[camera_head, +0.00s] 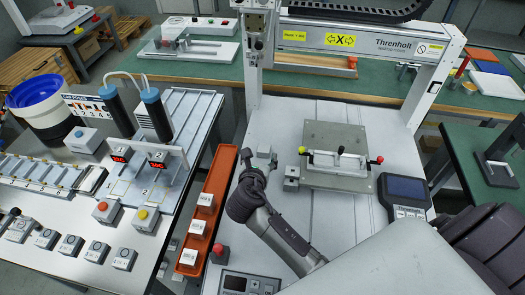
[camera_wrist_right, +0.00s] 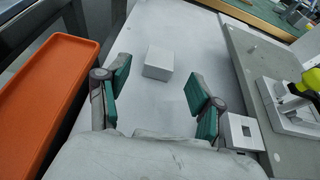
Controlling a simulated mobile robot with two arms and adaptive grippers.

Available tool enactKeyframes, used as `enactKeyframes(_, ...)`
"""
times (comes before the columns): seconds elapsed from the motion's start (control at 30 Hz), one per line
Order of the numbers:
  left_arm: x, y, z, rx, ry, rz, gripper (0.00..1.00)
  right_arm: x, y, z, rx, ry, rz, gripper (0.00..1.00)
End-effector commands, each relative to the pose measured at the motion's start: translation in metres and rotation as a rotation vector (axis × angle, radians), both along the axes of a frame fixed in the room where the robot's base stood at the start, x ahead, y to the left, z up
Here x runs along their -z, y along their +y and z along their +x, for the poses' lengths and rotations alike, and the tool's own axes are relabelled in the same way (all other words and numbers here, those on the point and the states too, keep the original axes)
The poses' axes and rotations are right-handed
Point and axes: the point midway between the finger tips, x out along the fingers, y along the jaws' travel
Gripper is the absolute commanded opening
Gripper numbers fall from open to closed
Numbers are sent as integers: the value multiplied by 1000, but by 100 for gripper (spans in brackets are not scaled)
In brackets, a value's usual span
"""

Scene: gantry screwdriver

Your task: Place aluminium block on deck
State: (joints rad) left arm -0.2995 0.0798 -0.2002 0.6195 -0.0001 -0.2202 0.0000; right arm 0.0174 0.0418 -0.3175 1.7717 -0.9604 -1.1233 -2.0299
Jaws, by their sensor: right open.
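A plain light-grey block (camera_head: 264,150), which looks like the aluminium block, sits on the pale gantry deck (camera_head: 340,228). In the wrist view the block (camera_wrist_right: 158,63) lies on the bare deck (camera_wrist_right: 150,25), ahead of the fingertips and roughly centred between them. My right gripper (camera_head: 258,163) reaches in low over the deck on the near side of the block. In the wrist view the right gripper (camera_wrist_right: 158,88) has its green-padded fingers spread apart with nothing between them. My left gripper is in neither view.
An orange tray (camera_head: 202,215) with several white blocks runs along the left. A small box with a square recess (camera_wrist_right: 242,132) stands close beside the right finger. The grey fixture plate (camera_head: 335,133) with its clamp is right. A pendant (camera_head: 405,192) lies at the deck's right.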

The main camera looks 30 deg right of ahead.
Motion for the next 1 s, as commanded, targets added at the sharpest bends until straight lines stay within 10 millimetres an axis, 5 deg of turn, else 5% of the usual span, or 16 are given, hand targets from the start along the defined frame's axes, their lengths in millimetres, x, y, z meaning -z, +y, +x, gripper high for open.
enactKeyframes(0.4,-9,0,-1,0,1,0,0,-27,38,-52,1,0,0,66)
enactKeyframes(1.0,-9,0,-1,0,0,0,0,-29,41,-55,2,0,-1,66)
